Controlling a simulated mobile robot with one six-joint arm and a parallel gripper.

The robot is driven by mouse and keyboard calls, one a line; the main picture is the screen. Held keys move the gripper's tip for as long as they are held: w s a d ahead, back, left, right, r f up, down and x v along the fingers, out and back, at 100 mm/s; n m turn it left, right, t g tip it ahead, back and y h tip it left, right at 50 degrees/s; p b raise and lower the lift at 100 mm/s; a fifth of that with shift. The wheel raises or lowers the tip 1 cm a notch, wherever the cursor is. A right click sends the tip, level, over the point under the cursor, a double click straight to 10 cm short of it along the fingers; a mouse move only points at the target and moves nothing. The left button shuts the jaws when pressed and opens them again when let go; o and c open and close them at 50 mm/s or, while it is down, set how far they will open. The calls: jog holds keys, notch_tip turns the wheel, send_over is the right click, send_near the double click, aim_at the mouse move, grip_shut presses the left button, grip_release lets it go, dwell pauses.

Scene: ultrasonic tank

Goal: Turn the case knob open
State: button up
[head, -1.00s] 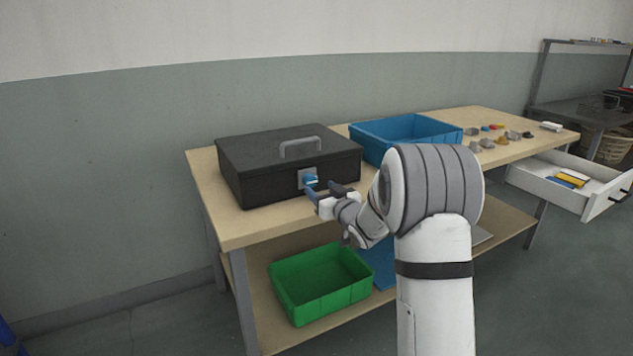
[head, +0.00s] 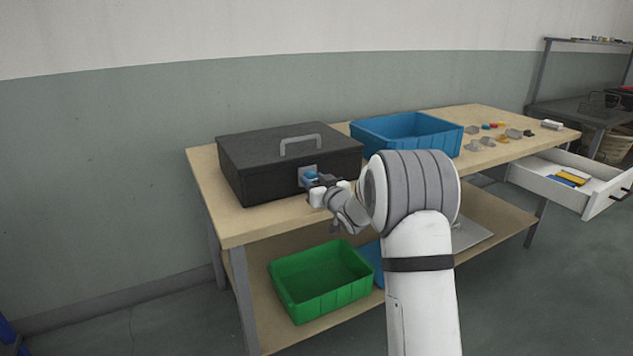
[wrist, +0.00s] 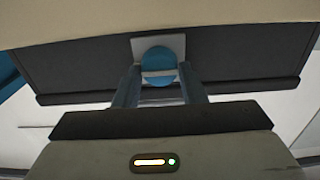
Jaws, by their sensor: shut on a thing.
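The black case (head: 262,170) stands shut on the workbench, with a grey handle (head: 300,141) on its lid. Its blue round knob (head: 309,177) sits on a light plate on the front face. In the wrist view the knob (wrist: 158,62) shows with a pale bar across it, roughly level in the picture. My gripper (head: 314,181) is at the front of the case, shut on the knob. In the wrist view my gripper's fingers (wrist: 158,88) stand one on each side of the knob.
A blue bin (head: 405,132) stands right of the case, with several small parts beyond it. An open white drawer (head: 560,184) juts out at the right. A green bin (head: 320,285) sits on the lower shelf. The bench top (head: 215,215) left of the case is clear.

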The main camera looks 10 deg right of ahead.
jog(key=shift+d, duration=0.1)
jog(key=c, duration=0.3)
jog(key=shift+c, duration=0.2)
jog(key=shift+f+n+b, duration=0.1)
jog(key=shift+n+b, duration=0.2)
jog(key=shift+b, duration=0.45)
jog(key=n+b, duration=0.4)
jog(key=shift+f, duration=0.15)
jog(key=shift+n+b, duration=2.05)
jog(key=shift+n, duration=0.05)
jog(key=shift+a+r, duration=0.2)
jog(key=o, duration=1)
jog(key=shift+c, duration=0.2)
